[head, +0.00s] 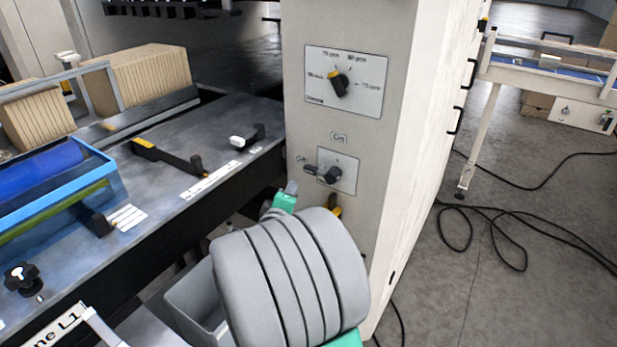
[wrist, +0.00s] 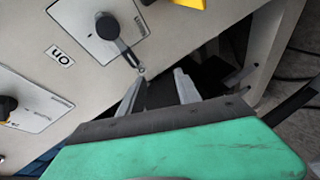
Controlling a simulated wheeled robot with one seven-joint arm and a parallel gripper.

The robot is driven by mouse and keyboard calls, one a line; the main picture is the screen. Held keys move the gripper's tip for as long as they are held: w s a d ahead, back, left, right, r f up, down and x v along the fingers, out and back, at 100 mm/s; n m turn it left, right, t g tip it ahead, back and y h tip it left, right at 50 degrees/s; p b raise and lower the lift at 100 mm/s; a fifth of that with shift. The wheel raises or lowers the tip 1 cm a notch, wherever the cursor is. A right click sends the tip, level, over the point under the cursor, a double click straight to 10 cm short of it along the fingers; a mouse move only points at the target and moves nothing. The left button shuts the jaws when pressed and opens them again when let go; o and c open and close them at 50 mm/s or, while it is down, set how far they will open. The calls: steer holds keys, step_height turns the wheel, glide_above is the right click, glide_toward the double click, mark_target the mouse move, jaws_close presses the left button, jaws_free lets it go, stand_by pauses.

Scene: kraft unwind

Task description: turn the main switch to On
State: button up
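The main switch (head: 330,174) is a black rotary handle on a light plate on the machine's front panel. Its lever points left, toward the "Off" label (head: 301,158). The "On" label (head: 339,138) is above the plate. In the wrist view the switch (wrist: 108,27) shows its lever reaching down toward my left-hand fingertip; whether they touch I cannot tell. My gripper (wrist: 160,72) is open, with nothing seen between its fingers. In the head view my gripper (head: 290,187) is just below and left of the lever, partly hidden by my arm.
A yellow-black selector knob (head: 340,82) sits on a plate above the switch. A yellow part (head: 333,208) is below it. The dark machine bed (head: 190,160) with several clamps lies left. A grey bin (head: 195,305) is under the bed. Cables (head: 500,225) lie on the floor at right.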

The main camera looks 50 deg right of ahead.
mark_target(310, 172)
steer(key=d+n+h, duration=0.1)
steer(key=d, duration=0.2)
steer(key=d+r+n+p, duration=0.1)
steer(key=d, duration=0.3)
steer(key=w+d+n+t+h, duration=0.1)
steer(key=d, duration=0.2)
steer(key=shift+d+r+h, duration=0.3)
steer(key=shift+d+r, duration=0.05)
steer(key=shift+d, duration=0.05)
steer(key=shift+c, duration=0.2)
jaws_close()
stand_by(0.6)
